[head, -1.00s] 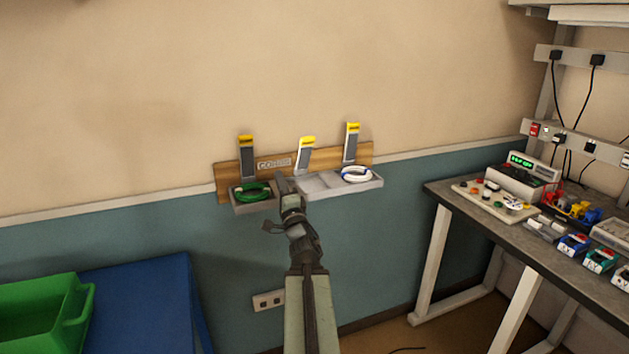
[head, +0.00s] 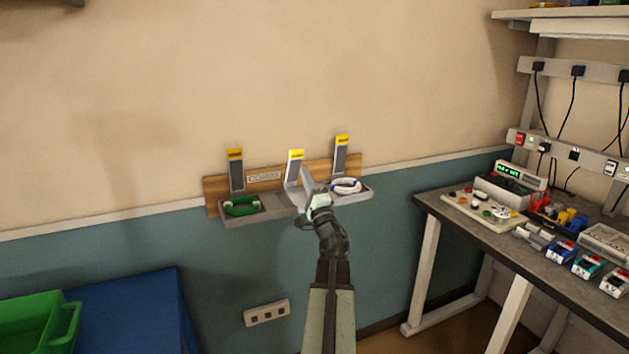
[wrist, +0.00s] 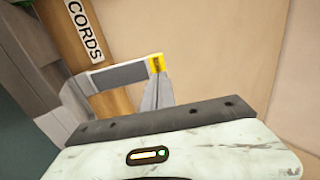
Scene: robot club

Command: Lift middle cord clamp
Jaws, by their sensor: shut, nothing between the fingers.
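The middle cord clamp (head: 295,168) is a grey lever with a yellow tip, on a wooden wall board (head: 216,192) between two similar clamps. It looks paler than the other two. In the wrist view the middle clamp (wrist: 122,75) lies across the picture, yellow end to the right, below the CORDS sign (wrist: 87,30). My gripper (head: 307,180) is shut and empty, just in front of and below the middle clamp. In the wrist view its grey fingers (wrist: 158,93) rise close to the yellow tip; I cannot tell whether they touch it.
A grey tray (head: 268,213) under the clamps holds a green cord (head: 242,206) at left and a white cord (head: 346,186) at right. My gripper covers part of its middle. A workbench (head: 455,215) with devices stands right; a green bin (head: 35,325) is lower left.

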